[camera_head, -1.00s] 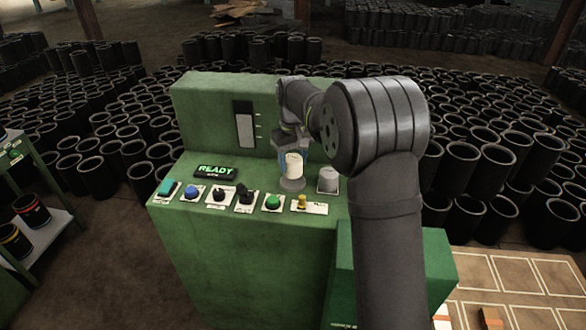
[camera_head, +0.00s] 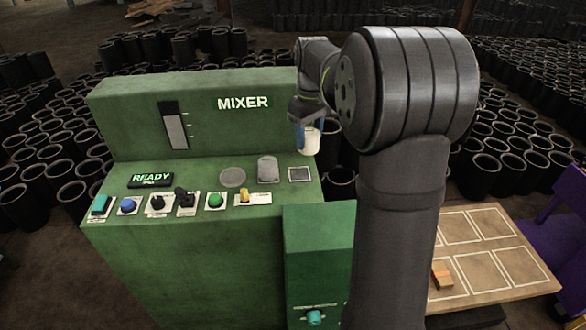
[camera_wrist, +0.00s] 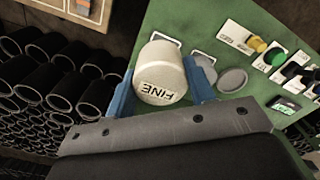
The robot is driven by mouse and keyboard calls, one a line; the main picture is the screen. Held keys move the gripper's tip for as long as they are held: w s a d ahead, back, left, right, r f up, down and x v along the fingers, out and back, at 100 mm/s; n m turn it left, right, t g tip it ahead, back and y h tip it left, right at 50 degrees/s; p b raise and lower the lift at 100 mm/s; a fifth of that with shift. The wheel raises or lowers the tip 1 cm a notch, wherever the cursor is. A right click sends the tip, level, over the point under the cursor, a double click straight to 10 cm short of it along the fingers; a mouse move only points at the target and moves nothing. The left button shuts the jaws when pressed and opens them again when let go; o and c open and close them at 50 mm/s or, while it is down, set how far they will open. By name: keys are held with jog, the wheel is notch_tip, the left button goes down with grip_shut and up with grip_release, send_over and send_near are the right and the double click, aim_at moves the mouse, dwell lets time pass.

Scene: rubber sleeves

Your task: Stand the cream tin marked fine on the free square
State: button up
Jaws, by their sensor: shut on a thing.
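My gripper (camera_wrist: 158,88) is shut on the cream tin (camera_wrist: 158,68), with a blue finger on each side. The tin's face in the wrist view reads FINE. In the head view the tin (camera_head: 310,141) hangs upright, clear of the green mixer's top, near its right edge. A white-outlined square (camera_head: 300,174) on the mixer top has nothing standing on it. It also shows in the wrist view (camera_wrist: 165,37), partly hidden behind the tin. A grey tin (camera_head: 268,169) stands left of that square, and a flat grey disc (camera_head: 232,178) lies further left, bare.
Knobs and buttons (camera_head: 215,200) line the mixer's front edge beside a lit READY display (camera_head: 151,179). A board with white-outlined cells (camera_head: 480,229) lies at the right, with an orange block (camera_head: 442,272) on it. Black sleeves (camera_head: 485,168) crowd the floor behind.

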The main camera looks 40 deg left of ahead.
jog(key=w+d, duration=0.4)
jog(key=d, duration=0.3)
jog(key=s+a+f, duration=0.1)
jog(key=a+f, duration=0.1)
jog(key=a, duration=0.1)
jog(key=s+a+f, duration=0.1)
jog(key=a+f, duration=0.1)
jog(key=a, duration=0.2)
jog(key=s+a+f, duration=0.1)
jog(key=a+f, duration=0.2)
jog(key=shift+a+f, duration=0.1)
jog(key=shift+a, duration=0.2)
jog(key=shift+f, duration=1.9)
jog(key=shift+f, duration=0.15)
jog(key=o, duration=1.1)
notch_tip(320, 180, up, 12)
